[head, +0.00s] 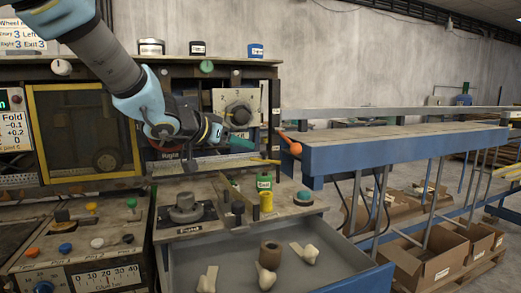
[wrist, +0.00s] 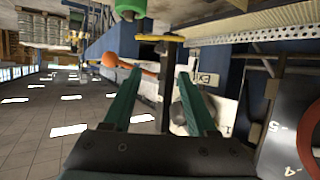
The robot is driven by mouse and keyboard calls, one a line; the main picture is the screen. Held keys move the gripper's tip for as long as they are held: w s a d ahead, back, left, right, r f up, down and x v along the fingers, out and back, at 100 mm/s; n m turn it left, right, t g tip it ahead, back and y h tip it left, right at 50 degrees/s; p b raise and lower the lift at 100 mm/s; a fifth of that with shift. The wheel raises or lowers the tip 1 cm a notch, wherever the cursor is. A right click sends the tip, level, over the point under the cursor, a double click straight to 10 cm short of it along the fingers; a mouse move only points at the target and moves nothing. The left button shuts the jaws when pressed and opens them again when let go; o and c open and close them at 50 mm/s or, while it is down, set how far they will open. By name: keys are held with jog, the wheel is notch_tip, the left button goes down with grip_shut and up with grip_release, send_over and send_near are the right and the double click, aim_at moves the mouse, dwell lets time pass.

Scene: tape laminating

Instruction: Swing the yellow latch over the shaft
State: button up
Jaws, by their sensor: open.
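The yellow latch (head: 262,160) is a thin bar low at the right side of the machine in the head view. In the wrist view the latch (wrist: 158,38) lies across the top end of a dark bar, beyond my fingertips. I cannot tell whether that bar is the shaft. My gripper (head: 243,146) is beside the latch in the head view, with its fingers partly hidden by the wrist. In the wrist view my gripper (wrist: 159,72) is open, its two teal fingers apart with nothing clearly held between them. The latch appears apart from both fingers.
An orange ball handle (head: 290,145) stands close to the right, at the end of a blue conveyor (head: 400,147). Below are a yellow-green cylinder (head: 265,192), a grey knob (head: 185,208) and an open drawer (head: 225,277) with several parts. A dial panel (head: 238,110) stands behind.

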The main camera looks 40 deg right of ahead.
aim_at(263, 152)
jog(key=x, duration=1)
jog(key=shift+f, duration=0.1)
jog(key=shift+c, duration=0.2)
jog(key=shift+a, duration=0.1)
grip_shut()
dwell(0.8)
